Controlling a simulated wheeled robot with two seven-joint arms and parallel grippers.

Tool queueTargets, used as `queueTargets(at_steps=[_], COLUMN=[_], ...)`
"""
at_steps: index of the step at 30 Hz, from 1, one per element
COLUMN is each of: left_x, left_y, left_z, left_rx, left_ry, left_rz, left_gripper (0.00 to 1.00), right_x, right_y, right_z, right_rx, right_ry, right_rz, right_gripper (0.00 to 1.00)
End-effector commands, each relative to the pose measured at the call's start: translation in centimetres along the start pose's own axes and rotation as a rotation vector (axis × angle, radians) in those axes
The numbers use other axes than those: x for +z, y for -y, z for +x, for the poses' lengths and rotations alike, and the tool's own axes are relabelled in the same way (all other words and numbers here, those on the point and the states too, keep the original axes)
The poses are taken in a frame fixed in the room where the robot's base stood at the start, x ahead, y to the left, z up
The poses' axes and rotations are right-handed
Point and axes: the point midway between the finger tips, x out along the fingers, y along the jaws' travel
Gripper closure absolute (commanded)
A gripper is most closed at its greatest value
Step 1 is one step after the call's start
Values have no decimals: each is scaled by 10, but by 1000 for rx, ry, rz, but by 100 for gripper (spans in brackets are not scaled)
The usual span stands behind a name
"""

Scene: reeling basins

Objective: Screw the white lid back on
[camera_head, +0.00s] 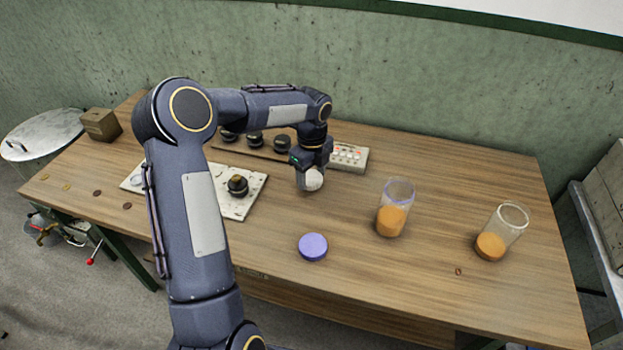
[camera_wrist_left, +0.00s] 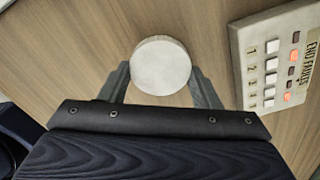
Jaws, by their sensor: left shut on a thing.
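The white lid (camera_head: 313,180) is gripped between the fingers of my left gripper (camera_head: 310,172), over the middle of the table. In the left wrist view the round white lid (camera_wrist_left: 161,66) sits between the two fingertips. A glass jar with a purple-blue rim (camera_head: 393,211) holds orange contents and stands to the right of the gripper. A second jar with a pale rim (camera_head: 500,234), also part filled with orange, stands further right. Both jars are open at the top. A purple lid (camera_head: 313,247) lies on the table in front of the gripper. My right gripper is not in view.
A button panel (camera_head: 349,158) lies behind the gripper; it also shows in the left wrist view (camera_wrist_left: 255,68). A pale board with a dark knob (camera_head: 238,207) and a row of dark knobs (camera_head: 255,139) lie to the left. The table (camera_head: 450,180) is clear between panel and jars.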

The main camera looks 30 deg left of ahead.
Motion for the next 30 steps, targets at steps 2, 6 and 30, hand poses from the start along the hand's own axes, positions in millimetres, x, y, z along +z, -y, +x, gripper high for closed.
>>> queueTargets(at_steps=[2, 6, 30], left_x=[-2, -21, -105], left_y=[-2, -18, -94], left_z=[-16, -44, -109], left_rx=[-5, -7, 0], left_ry=[3, 5, 0], left_rz=[2, 3, 1], left_gripper=[64, 64, 64], right_x=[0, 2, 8], right_y=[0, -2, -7], right_z=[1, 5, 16], right_rx=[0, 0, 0], right_ry=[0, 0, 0], right_rz=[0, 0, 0], right_gripper=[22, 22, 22])
